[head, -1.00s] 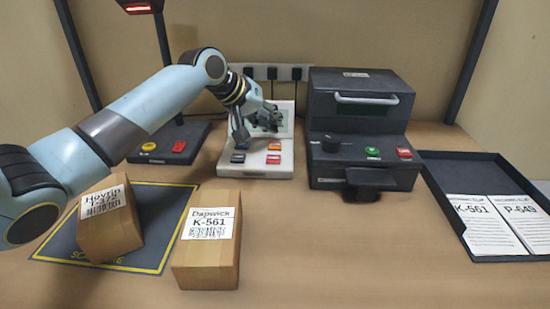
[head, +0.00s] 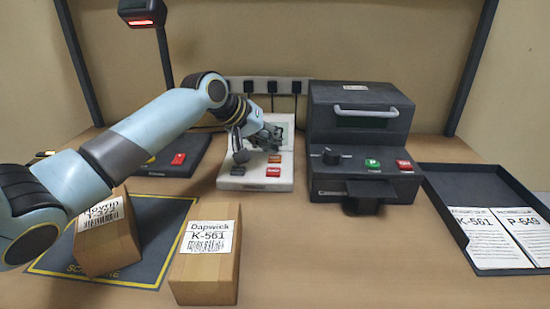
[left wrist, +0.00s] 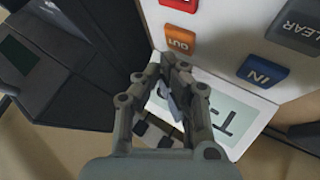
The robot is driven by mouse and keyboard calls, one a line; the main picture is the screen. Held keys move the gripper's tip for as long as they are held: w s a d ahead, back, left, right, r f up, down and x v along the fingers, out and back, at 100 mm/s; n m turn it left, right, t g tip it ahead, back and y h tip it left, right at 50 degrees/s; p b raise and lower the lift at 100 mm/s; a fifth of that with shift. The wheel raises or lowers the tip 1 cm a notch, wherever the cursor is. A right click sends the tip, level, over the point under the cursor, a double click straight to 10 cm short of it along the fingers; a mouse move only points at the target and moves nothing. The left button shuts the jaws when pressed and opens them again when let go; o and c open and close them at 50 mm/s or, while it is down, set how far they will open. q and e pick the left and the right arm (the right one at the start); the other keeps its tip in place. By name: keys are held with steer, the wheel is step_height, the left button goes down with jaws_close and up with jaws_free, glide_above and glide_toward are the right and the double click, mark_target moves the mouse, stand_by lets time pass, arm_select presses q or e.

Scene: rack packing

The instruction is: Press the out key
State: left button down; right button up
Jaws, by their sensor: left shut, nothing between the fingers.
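The out key (left wrist: 181,40) is orange and sits on a white key panel, beside a blue IN key (left wrist: 262,72). In the head view the orange key (head: 274,159) is on the white device (head: 226,180) at the centre back. My left gripper (left wrist: 172,66) is shut and empty, its fingertips just short of the out key in the wrist picture; I cannot tell whether they touch. In the head view the left gripper (head: 262,140) hangs over the device and hides part of its display and keys. My right gripper is not in view.
A dark machine (head: 360,130) with green and red buttons stands right of the white device. Boxes (head: 205,270) (head: 108,245) stand in front, one on a dark mat (head: 150,265). A black tray (head: 470,180) with paper slips lies at right.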

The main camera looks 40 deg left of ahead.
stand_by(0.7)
arm_select(q)
steer(key=shift+f, duration=0.4)
steer(key=shift+f, duration=0.15)
steer(key=shift+f, duration=0.25)
stand_by(0.4)
steer(key=shift+r, duration=0.1)
steer(key=shift+r+p, duration=0.8)
steer(key=shift+p, duration=0.4)
steer(key=shift+f, duration=0.1)
